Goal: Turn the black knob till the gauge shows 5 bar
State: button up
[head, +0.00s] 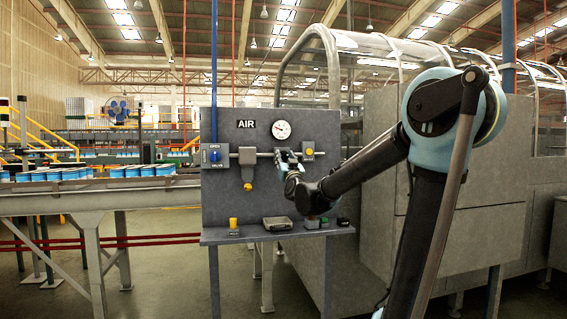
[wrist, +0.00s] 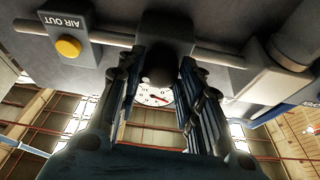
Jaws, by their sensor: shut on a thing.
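The round white gauge (head: 281,129) sits on the upper grey panel (head: 232,200), right of the AIR sign. Its lower part shows between my fingers in the wrist view (wrist: 155,97), upside down, with a red needle; I cannot read the value. The black knob (wrist: 160,72) is between my fingertips in the wrist view, below the gauge on the pipe line.
A blue valve (head: 214,156) and a filter unit (head: 247,165) are left of my gripper. The AIR OUT box with a yellow button (wrist: 68,46) is close on its other side. A shelf (head: 325,231) below carries small items. A conveyor with cans (head: 130,171) stands left.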

jog(key=m+h, duration=0.1)
jog(key=m, duration=0.2)
jog(key=m+h, duration=0.2)
jog(key=m, duration=0.1)
jog(key=shift+a, duration=0.15)
jog(key=m+h, duration=0.1)
jog(key=m, duration=0.1)
jog(key=m+h, duration=0.1)
jog(key=m, duration=0.2)
jog(key=shift+s+a+r+g, duration=0.1)
jog(key=shift+g, duration=0.2)
jog(key=m+g+h, duration=0.1)
jog(key=m, duration=0.2)
jog(key=m+g+h, duration=0.1)
jog(key=m, duration=0.2)
jog(key=shift+r+m, duration=0.15)
jog(key=shift+m, duration=0.25)
jog(key=o, duration=1.1)
jog(key=shift+c, duration=0.2)
jog(key=s+a+f, duration=0.1)
jog(key=s, duration=1)
jog(key=shift+s+f, duration=0.2)
jog(key=shift+s, duration=0.15)
